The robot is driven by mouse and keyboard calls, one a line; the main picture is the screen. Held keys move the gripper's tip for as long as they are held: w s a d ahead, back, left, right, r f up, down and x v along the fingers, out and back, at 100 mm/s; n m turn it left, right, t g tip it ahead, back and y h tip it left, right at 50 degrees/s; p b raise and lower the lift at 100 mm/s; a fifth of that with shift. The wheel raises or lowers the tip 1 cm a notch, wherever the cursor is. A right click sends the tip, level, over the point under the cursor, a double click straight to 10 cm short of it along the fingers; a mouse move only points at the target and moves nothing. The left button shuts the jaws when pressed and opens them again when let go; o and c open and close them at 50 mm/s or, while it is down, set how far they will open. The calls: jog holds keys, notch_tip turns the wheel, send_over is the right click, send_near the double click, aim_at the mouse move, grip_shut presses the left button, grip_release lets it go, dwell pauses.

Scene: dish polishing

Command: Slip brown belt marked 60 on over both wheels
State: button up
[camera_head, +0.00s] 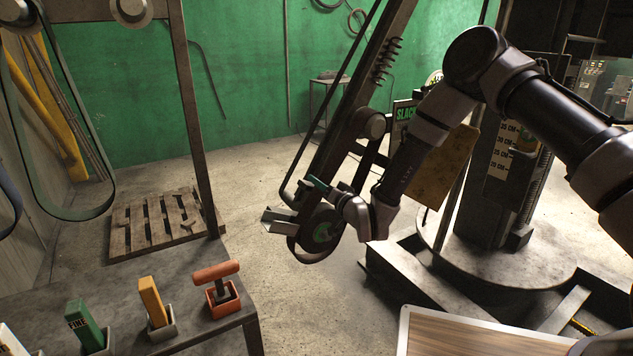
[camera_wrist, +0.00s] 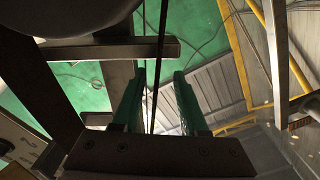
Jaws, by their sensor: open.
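A narrow dark belt (camera_head: 333,103) runs down along the slanted machine arm to the lower wheel (camera_head: 324,233), which has a green mark. A loop of it shows below and left of this wheel. Its colour looks dark and no 60 mark is readable. The upper end of the machine arm is out of frame. My gripper (camera_head: 314,184) is just above the lower wheel. In the wrist view my gripper (camera_wrist: 158,76) is open, with the belt (camera_wrist: 160,42) edge-on between its green fingers, seemingly touching neither. Depth there is hard to tell.
A grey-green belt (camera_head: 72,214) hangs from a rack at the left. A bench (camera_head: 200,330) holds a green FINE block (camera_head: 84,325), a yellow block (camera_head: 152,300) and an orange-handled tool (camera_head: 217,272). A SLACK sign (camera_head: 404,112) is behind my arm. A pallet (camera_head: 155,222) lies on the floor.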

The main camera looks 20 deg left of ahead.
jog(key=v, duration=0.8)
jog(key=shift+s+d, duration=0.25)
jog(key=shift+d, duration=0.05)
jog(key=shift+w+r, duration=0.1)
jog(key=w+d+r+h, duration=0.2)
jog(key=w+d+r, duration=0.3)
jog(key=w+r, duration=0.15)
jog(key=w+d+r+m+g+h, duration=0.15)
jog(key=d+r+h, duration=0.25)
jog(key=d+r, duration=0.5)
jog(key=w+d+r+h, duration=0.25)
jog(key=d+r, duration=0.45)
jog(key=d, duration=0.5)
jog(key=s+d+r+m+g+h, duration=0.1)
jog(key=s+d+r+m+h, duration=0.2)
jog(key=s+d+r, duration=0.6)
jog(key=s+d+r+m+g, duration=0.1)
jog(key=s+d, duration=0.3)
jog(key=s, duration=0.5)
jog(key=s+d+m+g, duration=0.1)
jog(key=s+d, duration=0.4)
jog(key=s, duration=0.4)
jog(key=shift+s+r, duration=0.3)
jog(key=shift+r, duration=0.1)
